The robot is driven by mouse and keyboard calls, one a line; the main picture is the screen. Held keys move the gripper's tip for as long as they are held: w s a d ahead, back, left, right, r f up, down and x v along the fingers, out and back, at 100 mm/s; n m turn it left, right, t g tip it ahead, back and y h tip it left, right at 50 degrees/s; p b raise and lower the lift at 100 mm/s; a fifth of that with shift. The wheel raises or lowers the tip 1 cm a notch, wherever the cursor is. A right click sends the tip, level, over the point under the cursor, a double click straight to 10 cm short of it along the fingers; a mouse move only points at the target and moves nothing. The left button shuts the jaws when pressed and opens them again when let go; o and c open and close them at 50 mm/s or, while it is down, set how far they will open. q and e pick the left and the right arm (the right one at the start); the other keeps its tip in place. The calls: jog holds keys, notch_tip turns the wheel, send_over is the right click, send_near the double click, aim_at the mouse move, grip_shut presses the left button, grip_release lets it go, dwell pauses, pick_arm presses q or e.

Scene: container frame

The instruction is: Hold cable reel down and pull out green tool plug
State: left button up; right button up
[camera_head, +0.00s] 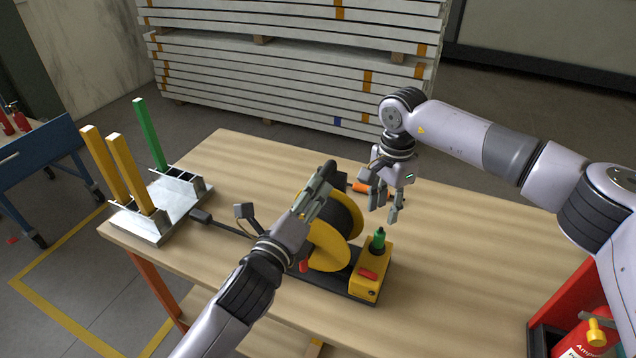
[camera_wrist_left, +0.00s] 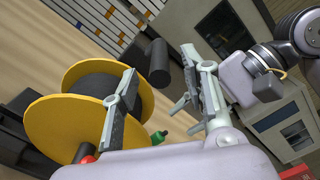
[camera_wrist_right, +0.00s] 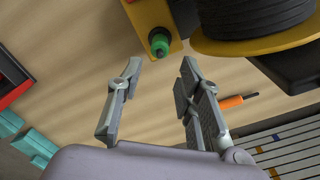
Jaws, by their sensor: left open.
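The cable reel (camera_head: 328,252) has yellow flanges and a black drum and stands on a black base on the table. The left wrist view shows its flange (camera_wrist_left: 50,135) and a black handle (camera_wrist_left: 158,62). The green tool plug (camera_head: 379,240) stands upright in a yellow box (camera_head: 368,278) at the base's right end. My left gripper (camera_head: 318,192) is over the reel, open, one finger in front of the flange in its wrist view; contact is unclear. My right gripper (camera_head: 384,210) is open and empty, above and behind the plug (camera_wrist_right: 160,44), apart from it.
An orange-handled tool (camera_head: 362,187) lies behind the reel. A metal rack (camera_head: 165,215) with yellow and green bars stands at the table's left end. A red bin with an extinguisher (camera_head: 570,325) is at the right front. The table (camera_head: 450,270) right of the box is clear.

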pick_arm(q)
jog(key=shift+x, duration=2.25)
grip_shut()
